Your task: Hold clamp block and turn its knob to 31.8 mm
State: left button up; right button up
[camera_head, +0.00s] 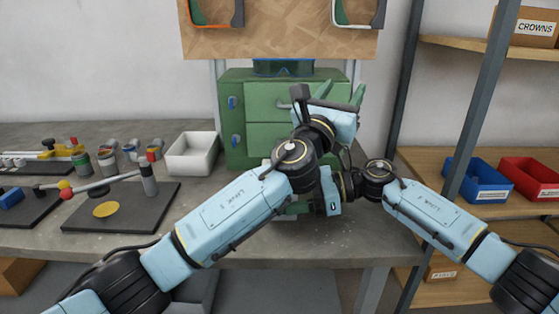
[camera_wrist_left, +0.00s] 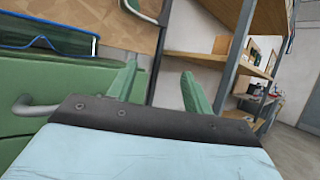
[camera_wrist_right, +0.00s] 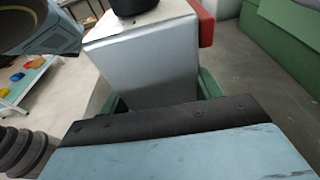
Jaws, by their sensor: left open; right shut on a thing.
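The clamp block (camera_wrist_right: 150,62) is a pale grey block in the right wrist view, with a black knob (camera_wrist_right: 133,5) on top, cut off by the picture's edge, and a red part (camera_wrist_right: 206,24) at its right side. My right gripper (camera_wrist_right: 162,98) is shut on the block, its green fingers on either side. My left gripper (camera_head: 342,92) is open and empty in front of the green cabinet, fingers pointing up. In the left wrist view its fingers (camera_wrist_left: 158,82) stand apart with nothing between them. No scale is readable.
The green drawer cabinet (camera_head: 262,102) stands close behind my grippers, with blue goggles (camera_head: 283,67) on top. A white bin (camera_head: 192,155) and a dark plate (camera_head: 140,207) with a lever lie left on the workbench (camera_head: 225,228). Shelving with blue (camera_head: 478,180) and red bins stands right.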

pick_arm(q)
jog(key=s+a+f+m+g+h, duration=0.3)
jog(key=a+f+m+g, duration=0.3)
jog(key=a+g, duration=0.45)
jog(key=s+a+f+m+g+h, duration=0.2)
jog(key=s+a+f+m+g, duration=0.45)
jog(key=a, duration=0.65)
jog(key=shift+n+g, duration=0.75)
jog(key=shift+g, duration=0.05)
jog(key=w+d, duration=0.1)
jog(key=d, duration=0.3)
jog(key=w+d, duration=0.1)
jog(key=d, duration=0.2)
jog(key=w+d+r, duration=0.1)
jog(key=d, duration=0.3)
jog(key=shift+w+d, duration=0.15)
jog(key=shift+d, duration=0.15)
jog(key=c, duration=1)
